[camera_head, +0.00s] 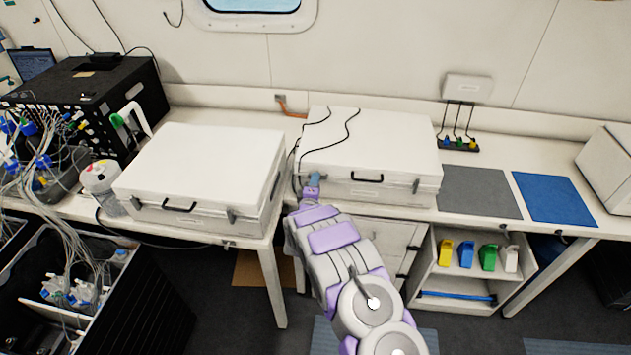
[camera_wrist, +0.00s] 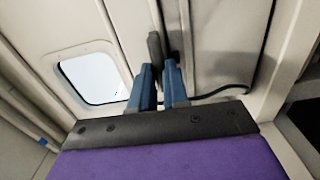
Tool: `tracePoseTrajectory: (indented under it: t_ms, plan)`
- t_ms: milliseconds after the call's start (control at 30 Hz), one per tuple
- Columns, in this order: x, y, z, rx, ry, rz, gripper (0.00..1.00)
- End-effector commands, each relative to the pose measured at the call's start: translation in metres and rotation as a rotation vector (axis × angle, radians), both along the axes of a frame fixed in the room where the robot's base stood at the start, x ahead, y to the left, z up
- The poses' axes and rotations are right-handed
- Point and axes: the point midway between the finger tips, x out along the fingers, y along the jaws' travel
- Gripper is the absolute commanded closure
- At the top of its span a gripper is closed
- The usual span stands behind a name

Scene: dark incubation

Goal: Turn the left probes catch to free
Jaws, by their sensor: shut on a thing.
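A closed white case (camera_head: 372,145) stands on the right bench, with a black handle (camera_head: 367,177) and a grey catch (camera_head: 416,186) at the right of its front. My gripper (camera_head: 314,180) is at the left end of this front and hides the catch there. In the wrist view, my blue fingertips (camera_wrist: 160,78) are close together on a dark upright catch (camera_wrist: 154,48), the left catch of this case. The catch is partly covered by the fingers. No label naming the probes is readable.
A second closed white case (camera_head: 205,160) stands on the left bench, with a gap between the benches. Black cables (camera_head: 350,125) lie over the right case's lid. Grey (camera_head: 477,190) and blue (camera_head: 555,198) mats lie to the right. A cable-filled black crate (camera_head: 135,300) stands at lower left.

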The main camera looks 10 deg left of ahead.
Motion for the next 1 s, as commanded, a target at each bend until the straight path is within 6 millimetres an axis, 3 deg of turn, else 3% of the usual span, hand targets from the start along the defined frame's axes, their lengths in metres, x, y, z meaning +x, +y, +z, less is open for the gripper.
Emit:
tracePoseTrajectory:
  t_ms: [600, 633, 867, 1000]
  plan:
    - [-0.0021, 0.004, -0.0042, -0.045, 0.009, 0.009, 1.0]
    - [-0.0021, 0.004, -0.0042, -0.045, 0.009, 0.009, 0.83]
    - [-0.0018, 0.0022, -0.0023, -0.043, 0.005, 0.005, 0.61]
    - [-0.0016, 0.0006, -0.0011, -0.041, 0.004, 0.003, 0.6]
